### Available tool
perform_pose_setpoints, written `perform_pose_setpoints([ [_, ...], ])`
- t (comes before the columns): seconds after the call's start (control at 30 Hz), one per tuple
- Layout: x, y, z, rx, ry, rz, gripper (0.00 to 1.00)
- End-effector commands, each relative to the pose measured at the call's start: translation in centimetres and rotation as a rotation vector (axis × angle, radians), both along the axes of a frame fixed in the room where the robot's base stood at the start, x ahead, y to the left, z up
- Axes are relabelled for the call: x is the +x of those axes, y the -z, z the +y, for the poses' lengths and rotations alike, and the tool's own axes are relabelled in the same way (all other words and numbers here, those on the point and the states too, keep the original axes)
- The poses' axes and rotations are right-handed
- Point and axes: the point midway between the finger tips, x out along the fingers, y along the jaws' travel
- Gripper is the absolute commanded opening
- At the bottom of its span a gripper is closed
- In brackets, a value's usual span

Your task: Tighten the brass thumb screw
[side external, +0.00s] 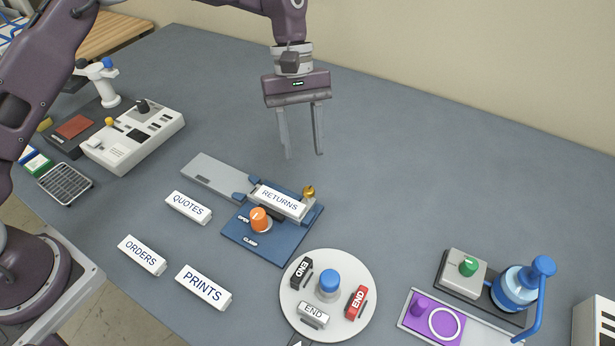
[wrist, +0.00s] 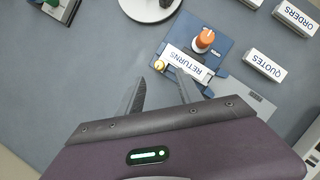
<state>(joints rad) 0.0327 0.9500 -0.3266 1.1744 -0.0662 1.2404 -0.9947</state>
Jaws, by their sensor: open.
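The brass thumb screw (side external: 309,191) stands at the back right corner of a blue fixture (side external: 246,245), beside a white block labelled RETURNS (side external: 280,201). In the wrist view the brass screw (wrist: 159,65) shows just beyond my fingertips, at the end of the RETURNS block (wrist: 187,63). An orange knob (side external: 259,220) with OPEN and CLAMP marks is on the fixture. My gripper (side external: 304,155) is open and empty, pointing down above the table behind the fixture, apart from the screw.
White blocks labelled QUOTES (side external: 188,207), ORDERS (side external: 142,255) and PRINTS (side external: 203,288) lie left and front. A round white turntable (side external: 362,262) with END blocks is front right. A blue-handled device (side external: 517,288) stands far right. The table behind the fixture is clear.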

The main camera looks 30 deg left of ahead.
Motion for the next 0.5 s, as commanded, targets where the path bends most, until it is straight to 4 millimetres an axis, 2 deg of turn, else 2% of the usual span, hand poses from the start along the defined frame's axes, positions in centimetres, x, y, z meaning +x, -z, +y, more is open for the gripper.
perform_pose_setpoints([
  [0.33, -1.3, 5.6, -1.6, -0.003, -0.016, 0.02, 0.42],
  [0.5, -1.7, 7.1, -2.1, -0.004, -0.015, 0.017, 0.42],
])
